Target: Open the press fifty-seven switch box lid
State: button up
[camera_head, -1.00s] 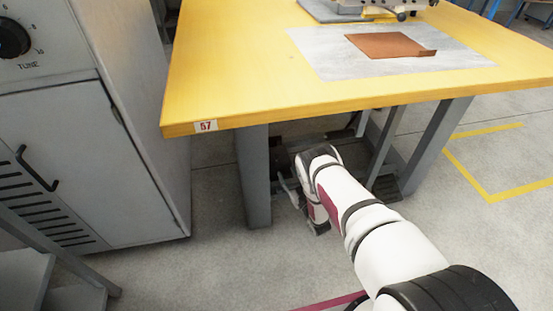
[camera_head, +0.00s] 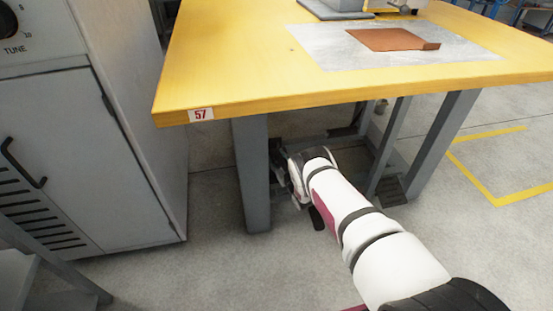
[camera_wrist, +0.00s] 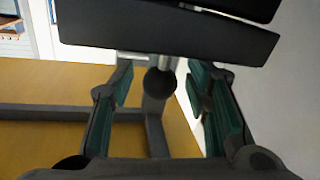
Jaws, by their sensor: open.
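My gripper (camera_wrist: 160,88) is open, its two green-padded fingers spread left and right in the wrist view. A dark round knob (camera_wrist: 160,82) on a short metal stem shows between the fingers; I cannot tell whether they touch it. A dark box-like part (camera_wrist: 170,42), possibly the switch box or its lid, spans the view just beyond the fingertips. I cannot tell whether a lid is open or shut. In the head view my arm reaches under the yellow table marked 57, and my gripper is mostly hidden behind the arm and in shadow.
The yellow table (camera_head: 330,85) overhangs my arm, with a grey leg (camera_head: 252,180) close on the left. A grey cabinet (camera_head: 90,150) stands at the left. A brown sheet (camera_head: 385,39) lies on the tabletop. A dark pedal (camera_head: 391,190) is right of my arm.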

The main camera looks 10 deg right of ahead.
grip_shut()
